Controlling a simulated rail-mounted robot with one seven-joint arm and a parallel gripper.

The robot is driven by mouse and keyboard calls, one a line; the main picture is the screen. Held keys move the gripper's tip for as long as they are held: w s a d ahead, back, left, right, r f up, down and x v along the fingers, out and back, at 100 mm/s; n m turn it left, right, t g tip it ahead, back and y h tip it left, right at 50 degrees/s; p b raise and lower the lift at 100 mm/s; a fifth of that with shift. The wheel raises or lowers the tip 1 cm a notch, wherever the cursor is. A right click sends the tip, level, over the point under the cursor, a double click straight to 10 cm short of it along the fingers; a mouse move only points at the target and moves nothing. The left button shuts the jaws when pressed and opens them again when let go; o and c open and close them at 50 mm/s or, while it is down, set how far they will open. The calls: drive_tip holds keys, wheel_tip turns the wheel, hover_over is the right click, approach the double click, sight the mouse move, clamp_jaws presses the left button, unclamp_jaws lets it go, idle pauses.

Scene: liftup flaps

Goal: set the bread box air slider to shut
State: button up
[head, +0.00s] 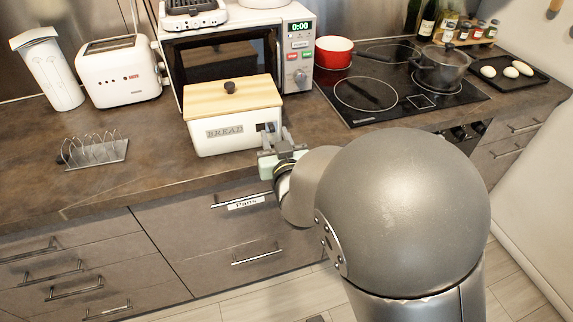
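The bread box (222,138) is white with a light wooden lid and a dark knob, and has a BREAD label on its front. It stands on the brown counter in front of the microwave. A small dark patch at the right of its front (260,127) looks like the air slider; its position is too small to tell. My gripper (276,135) is at the right end of the box front, close to this patch. Its fingers are small and partly hidden, so I cannot tell whether they touch the slider or how far apart they are.
The microwave (299,58) is right behind the box. A toaster (118,75) and a toast rack (95,152) stand to the left. The cooktop (395,93) with a red pot (334,53) lies to the right. The counter left of the box is mostly clear.

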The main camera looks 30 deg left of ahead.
drive_tip(key=b+v, duration=1.4)
drive_tip(key=v, duration=0.2)
drive_tip(key=shift+a, duration=0.1)
